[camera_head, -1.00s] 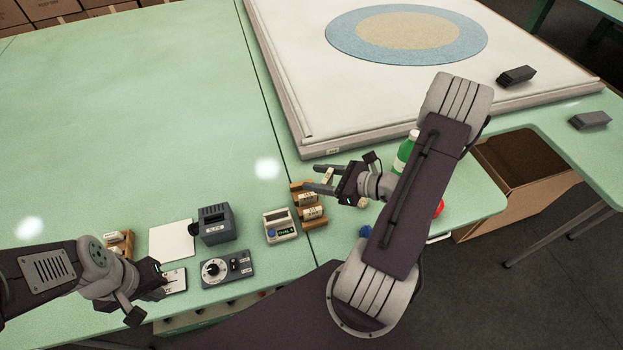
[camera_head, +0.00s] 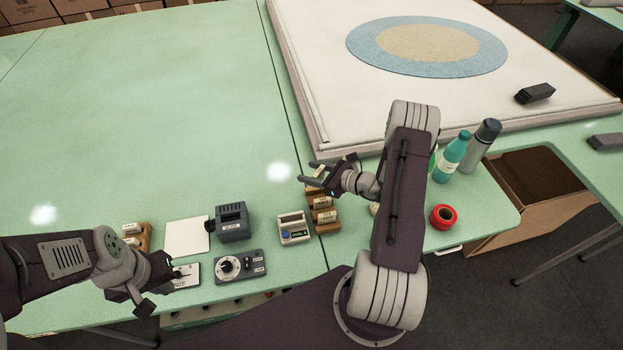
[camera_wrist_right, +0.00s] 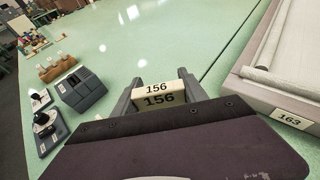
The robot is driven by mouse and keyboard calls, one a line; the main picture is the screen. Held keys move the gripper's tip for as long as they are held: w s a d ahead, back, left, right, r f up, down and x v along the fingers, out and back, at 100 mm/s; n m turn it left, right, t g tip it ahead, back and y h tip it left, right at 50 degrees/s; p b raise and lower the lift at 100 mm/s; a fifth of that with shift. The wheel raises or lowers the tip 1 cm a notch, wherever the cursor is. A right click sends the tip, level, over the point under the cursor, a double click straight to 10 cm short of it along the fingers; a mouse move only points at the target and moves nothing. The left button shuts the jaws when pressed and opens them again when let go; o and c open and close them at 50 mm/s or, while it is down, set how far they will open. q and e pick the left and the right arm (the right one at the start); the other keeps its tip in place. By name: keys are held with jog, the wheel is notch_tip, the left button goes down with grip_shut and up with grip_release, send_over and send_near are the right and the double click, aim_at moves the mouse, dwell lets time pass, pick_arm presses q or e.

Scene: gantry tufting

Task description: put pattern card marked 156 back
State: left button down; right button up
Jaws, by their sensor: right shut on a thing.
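My right gripper (camera_head: 310,176) is shut on the pattern card marked 156 (camera_wrist_right: 158,94), a cream block held between the two fingers in the right wrist view. In the head view the gripper is at the far end of a wooden rack (camera_head: 332,229). Several cream cards (camera_head: 323,208) sit in this rack, their marks too small to read. Whether the held card touches the rack is not clear. My left gripper (camera_head: 168,274) is low at the left, beside a white labelled plate (camera_head: 186,277); its finger opening is not clear.
A red roll (camera_head: 443,216), a teal bottle (camera_head: 453,157) and a grey flask (camera_head: 481,146) stand right. Green table behind is clear.

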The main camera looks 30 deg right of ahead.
notch_tip(320, 180, down, 4)
jog(key=shift+r, duration=0.2)
jog(key=shift+f, duration=0.2)
jog(key=shift+f+b, duration=0.4)
jog(key=shift+b, duration=0.15)
jog(key=o, duration=1.3)
jog(key=shift+o, duration=0.2)
jog(key=shift+r, duration=0.1)
